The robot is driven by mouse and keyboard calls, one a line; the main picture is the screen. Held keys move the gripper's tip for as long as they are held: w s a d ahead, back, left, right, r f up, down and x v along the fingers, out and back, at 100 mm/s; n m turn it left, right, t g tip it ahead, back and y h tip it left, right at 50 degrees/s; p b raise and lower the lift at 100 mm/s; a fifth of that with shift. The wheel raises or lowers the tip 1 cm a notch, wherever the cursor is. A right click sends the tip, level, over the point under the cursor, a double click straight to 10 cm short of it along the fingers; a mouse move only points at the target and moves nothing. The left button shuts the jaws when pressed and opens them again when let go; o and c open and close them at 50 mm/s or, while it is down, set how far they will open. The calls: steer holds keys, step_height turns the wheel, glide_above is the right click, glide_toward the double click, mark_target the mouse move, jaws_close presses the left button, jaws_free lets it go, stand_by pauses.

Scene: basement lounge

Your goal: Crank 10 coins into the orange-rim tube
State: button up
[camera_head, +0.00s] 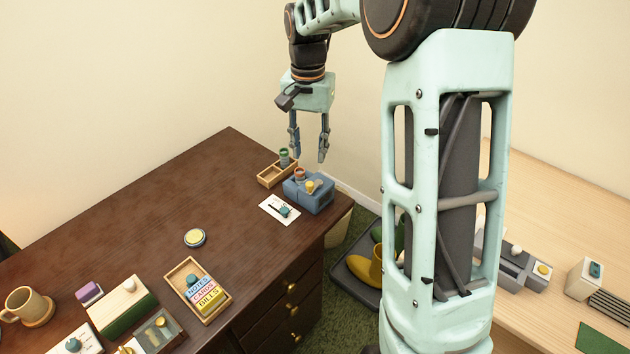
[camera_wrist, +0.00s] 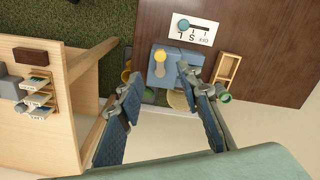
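A blue box-shaped device (camera_head: 317,201) stands at the far right corner of the dark desk, with a yellow knob (camera_head: 311,186) on it. A small tube with an orange-red rim (camera_head: 300,172) stands upright at the device. A green-rimmed tube (camera_head: 284,156) stands in a small wooden tray (camera_head: 268,180) beside it. My gripper (camera_head: 308,158) hangs above the device, fingers pointing down, open and empty, touching nothing. The wrist view shows the device (camera_wrist: 170,82) beyond my open fingers (camera_wrist: 163,82), its yellow knob (camera_wrist: 160,57) and the green-rimmed tube (camera_wrist: 225,97). No coins can be made out.
A white card with a teal knob (camera_head: 283,211) lies in front of the device. A yellow-topped disc (camera_head: 195,238), a labelled wooden tray (camera_head: 185,271), a green-and-cream box (camera_head: 124,309) and a mug (camera_head: 30,307) are farther left. A pale table (camera_head: 530,190) stands at right.

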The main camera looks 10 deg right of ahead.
mark_target(310, 184)
step_height(310, 184, down, 10)
steer(key=shift+r+b, duration=0.15)
steer(key=shift+b, duration=0.3)
jaws_close()
